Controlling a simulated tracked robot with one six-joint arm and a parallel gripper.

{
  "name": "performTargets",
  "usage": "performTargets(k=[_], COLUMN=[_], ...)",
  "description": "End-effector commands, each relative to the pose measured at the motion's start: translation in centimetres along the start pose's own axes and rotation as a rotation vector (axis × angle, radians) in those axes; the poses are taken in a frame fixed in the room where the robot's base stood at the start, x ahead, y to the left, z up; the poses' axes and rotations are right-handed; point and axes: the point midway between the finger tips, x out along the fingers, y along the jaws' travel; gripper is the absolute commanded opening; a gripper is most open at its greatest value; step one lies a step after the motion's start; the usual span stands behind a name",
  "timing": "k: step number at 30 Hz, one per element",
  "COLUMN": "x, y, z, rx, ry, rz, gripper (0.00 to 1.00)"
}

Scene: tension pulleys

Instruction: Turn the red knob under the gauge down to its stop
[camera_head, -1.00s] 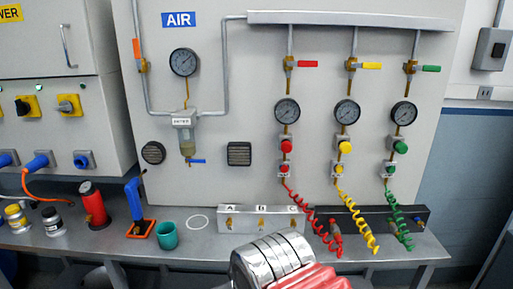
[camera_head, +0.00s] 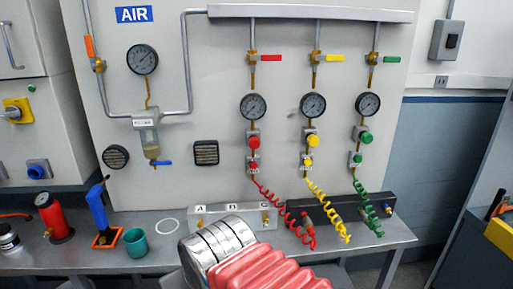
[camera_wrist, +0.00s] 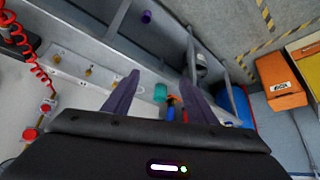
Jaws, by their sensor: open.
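The red knob (camera_head: 253,142) sits on the panel directly under the red line's gauge (camera_head: 253,106). A smaller red knob (camera_head: 253,163) is just below it, above the red coiled hose (camera_head: 285,214). My gripper (camera_wrist: 159,84) shows only in the wrist view, its two dark fingers apart with nothing held between them. In that view two red knobs show at the far left, one of them here (camera_wrist: 29,134), well away from the fingers. The gripper's end is out of the head view; only my arm shows there.
Yellow (camera_head: 312,140) and green (camera_head: 366,137) knobs stand to the right under their own gauges. A red valve lever (camera_head: 271,58) is above the red line's gauge. A teal cup (camera_head: 136,242) and blue-handled tool (camera_head: 98,208) stand on the bench at left.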

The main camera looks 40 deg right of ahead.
Motion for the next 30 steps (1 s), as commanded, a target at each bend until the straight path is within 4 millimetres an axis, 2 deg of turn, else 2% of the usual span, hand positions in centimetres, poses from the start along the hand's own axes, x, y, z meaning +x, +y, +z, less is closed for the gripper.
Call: performTargets(k=[8, 15, 24, 30], x=[3.5, 5.6, 6.5, 6.1], y=[5.8, 12.5, 22.2, 28.6], z=[-7.8, -13.6, -18.1, -19.3], rx=[0.048, 0.072, 0.081, 0.073], ry=[0.211, 0.405, 0.631, 0.768], rz=[0.101, 0.215, 0.395, 0.525], gripper=[0.52, 0.52, 0.52, 0.52])
